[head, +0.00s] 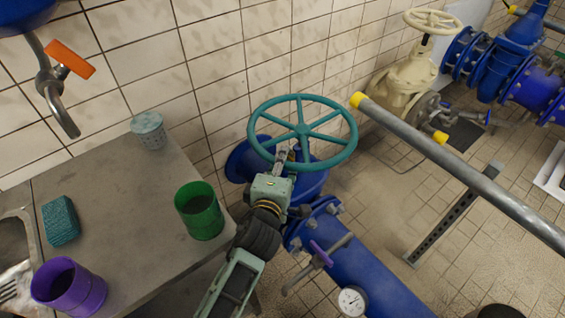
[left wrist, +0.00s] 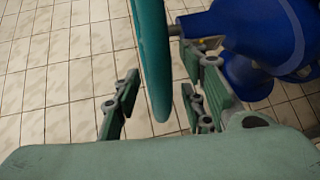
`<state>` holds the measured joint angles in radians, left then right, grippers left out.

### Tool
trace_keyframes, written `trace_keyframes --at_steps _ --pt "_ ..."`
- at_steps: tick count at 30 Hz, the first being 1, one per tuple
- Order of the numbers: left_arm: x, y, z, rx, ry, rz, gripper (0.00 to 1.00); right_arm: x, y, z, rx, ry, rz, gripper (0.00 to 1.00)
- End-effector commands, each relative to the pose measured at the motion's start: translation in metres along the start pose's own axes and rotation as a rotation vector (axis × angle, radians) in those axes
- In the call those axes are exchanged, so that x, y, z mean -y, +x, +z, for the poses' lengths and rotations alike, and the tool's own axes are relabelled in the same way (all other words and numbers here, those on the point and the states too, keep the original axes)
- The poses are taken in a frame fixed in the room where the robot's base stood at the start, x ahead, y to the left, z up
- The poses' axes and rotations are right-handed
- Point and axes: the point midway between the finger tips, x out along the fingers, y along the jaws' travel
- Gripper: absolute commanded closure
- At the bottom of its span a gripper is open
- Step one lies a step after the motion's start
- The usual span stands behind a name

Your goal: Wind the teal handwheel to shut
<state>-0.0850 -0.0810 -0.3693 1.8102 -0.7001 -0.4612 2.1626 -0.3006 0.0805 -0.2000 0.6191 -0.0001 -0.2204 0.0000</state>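The teal handwheel (head: 302,131) is a spoked ring on the blue valve (head: 312,180), in the middle of the head view. My left gripper (head: 283,158) is at the near side of its rim, reaching up from the lower edge. In the left wrist view the teal rim (left wrist: 153,60) runs between the two separated fingers of my left gripper (left wrist: 162,105). Gaps show on both sides of the rim, so the gripper is open around it. The fingertips are partly hidden in the head view. My right gripper is not in view.
A counter (head: 130,200) at left holds a green cup (head: 200,212), a purple mug (head: 70,288), a teal sponge (head: 60,221) and a pale cup (head: 149,130). A grey rail (head: 460,174) with yellow ends crosses at right. A cream valve (head: 410,80) stands behind.

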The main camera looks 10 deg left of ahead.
Motion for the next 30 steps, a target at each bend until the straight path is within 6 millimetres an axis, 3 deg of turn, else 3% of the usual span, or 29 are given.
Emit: trace_keyframes --at_steps 12,24,30 --pt "0.0 0.0 0.0 0.0 0.0 0.001 1.0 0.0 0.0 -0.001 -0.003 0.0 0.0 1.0" --pt "-0.002 0.0 0.0 0.002 -0.001 0.002 1.0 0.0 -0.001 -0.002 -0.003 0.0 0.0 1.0" --pt "-0.005 0.002 -0.007 0.062 0.017 -0.001 1.0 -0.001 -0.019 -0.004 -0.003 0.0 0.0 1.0"
